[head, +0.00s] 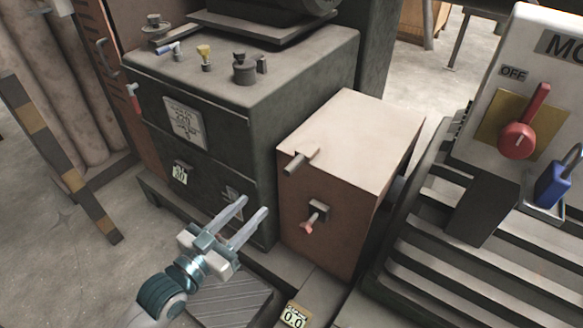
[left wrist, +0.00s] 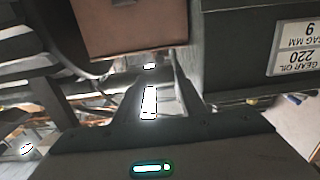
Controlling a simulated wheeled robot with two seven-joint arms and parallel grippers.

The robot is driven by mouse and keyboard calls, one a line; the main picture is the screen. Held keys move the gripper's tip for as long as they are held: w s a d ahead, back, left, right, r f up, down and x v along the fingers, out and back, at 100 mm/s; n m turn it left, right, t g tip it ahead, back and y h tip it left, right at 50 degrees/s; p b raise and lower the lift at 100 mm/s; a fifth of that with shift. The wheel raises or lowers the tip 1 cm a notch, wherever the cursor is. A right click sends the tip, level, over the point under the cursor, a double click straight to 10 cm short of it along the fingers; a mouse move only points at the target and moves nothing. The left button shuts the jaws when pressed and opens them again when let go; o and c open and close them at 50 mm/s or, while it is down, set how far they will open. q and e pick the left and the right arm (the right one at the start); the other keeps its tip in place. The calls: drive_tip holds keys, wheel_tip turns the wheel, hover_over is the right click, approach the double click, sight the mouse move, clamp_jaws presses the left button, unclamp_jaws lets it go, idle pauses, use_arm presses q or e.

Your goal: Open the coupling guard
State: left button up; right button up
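The coupling guard (head: 350,140) looks like a reddish-brown box with a pale top, right of the dark machine housing. It appears closed. A short bar handle (head: 300,160) sticks out at its top left edge. A red-tipped latch (head: 315,218) is on its front face. My left gripper (head: 253,207) is open and empty, its two fingers apart, in front of the housing and left of the latch. In the left wrist view the guard's brown face (left wrist: 135,25) shows upside down beyond the fingers (left wrist: 165,85). My right gripper is not in view.
The dark housing (head: 190,110) carries small fittings on top. A control box with a red OFF switch (head: 518,140) and blue padlock (head: 553,185) stands at right above a slatted dark frame (head: 480,275). Open floor lies at lower left.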

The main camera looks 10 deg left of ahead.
sight(286, 173)
use_arm(q)
drive_tip(key=shift+w, duration=0.1)
drive_tip(key=x, duration=1.7)
drive_tip(key=shift+w+d+b, duration=0.1)
drive_tip(key=shift+b, duration=0.2)
clamp_jaws()
